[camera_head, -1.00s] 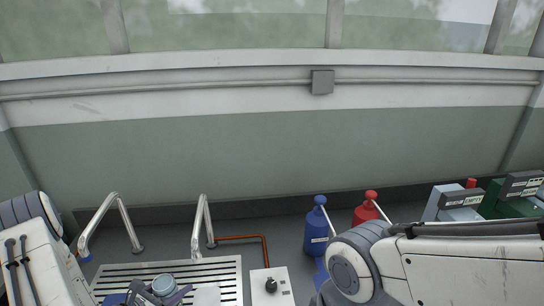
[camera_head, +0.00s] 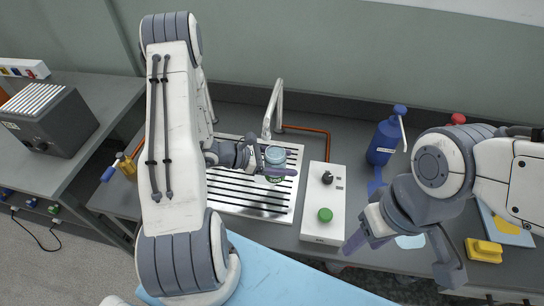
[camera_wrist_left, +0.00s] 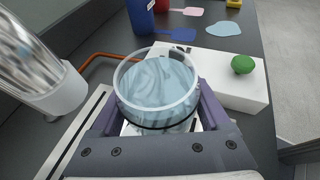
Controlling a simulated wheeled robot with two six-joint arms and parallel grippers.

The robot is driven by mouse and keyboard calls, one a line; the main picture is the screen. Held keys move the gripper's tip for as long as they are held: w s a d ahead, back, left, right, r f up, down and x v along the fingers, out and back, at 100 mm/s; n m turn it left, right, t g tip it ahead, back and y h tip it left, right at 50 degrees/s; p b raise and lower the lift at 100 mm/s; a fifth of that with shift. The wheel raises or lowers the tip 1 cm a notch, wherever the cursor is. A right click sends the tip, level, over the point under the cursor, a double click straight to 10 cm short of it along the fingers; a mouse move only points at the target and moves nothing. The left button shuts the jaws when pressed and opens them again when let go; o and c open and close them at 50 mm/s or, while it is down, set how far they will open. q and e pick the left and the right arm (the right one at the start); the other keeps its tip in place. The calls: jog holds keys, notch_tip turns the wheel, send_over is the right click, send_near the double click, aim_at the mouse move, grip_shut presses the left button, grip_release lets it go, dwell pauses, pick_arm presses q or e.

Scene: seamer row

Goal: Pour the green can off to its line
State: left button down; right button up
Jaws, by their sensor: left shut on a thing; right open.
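In the left wrist view the can's round mouth (camera_wrist_left: 157,85) faces the camera, full of clear bluish liquid close to the rim, and the can looks about upright. My right gripper (camera_head: 402,255) is open and empty at the right, over the bench front.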

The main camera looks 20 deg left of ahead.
pick_arm(q)
jog(key=a+f+n+t+y, duration=0.1)
jog(key=a+n+t+y, duration=0.1)
jog(key=a, duration=0.3)
jog(key=a+f+n+t+y, duration=0.1)
jog(key=a+f+n+y, duration=0.1)
jog(key=a+n+y, duration=0.2)
jog(key=a+f+n+t+y, duration=0.1)
jog(key=a+n+t+y, duration=0.1)
jog(key=a, duration=0.5)
jog(key=shift+s+f+n+t+y, duration=0.15)
jog(key=shift+f+n+t+y, duration=0.2)
jog(key=shift+n+y, duration=0.15)
jog(key=shift+d+r+p, duration=0.1)
jog(key=shift+r+p, duration=0.05)
jog(key=shift+p, duration=0.25)
jog(key=shift+d+r+n+h+p, duration=0.2)
jog(key=shift+n+h+p, duration=0.2)
jog(key=shift+p, duration=0.25)
jog(key=shift+s+r+n+p, duration=0.1)
jog(key=shift+n+p, duration=0.2)
jog(key=shift+p, duration=0.1)
jog(key=shift+d+h, duration=0.1)
jog(key=shift+h, duration=0.2)
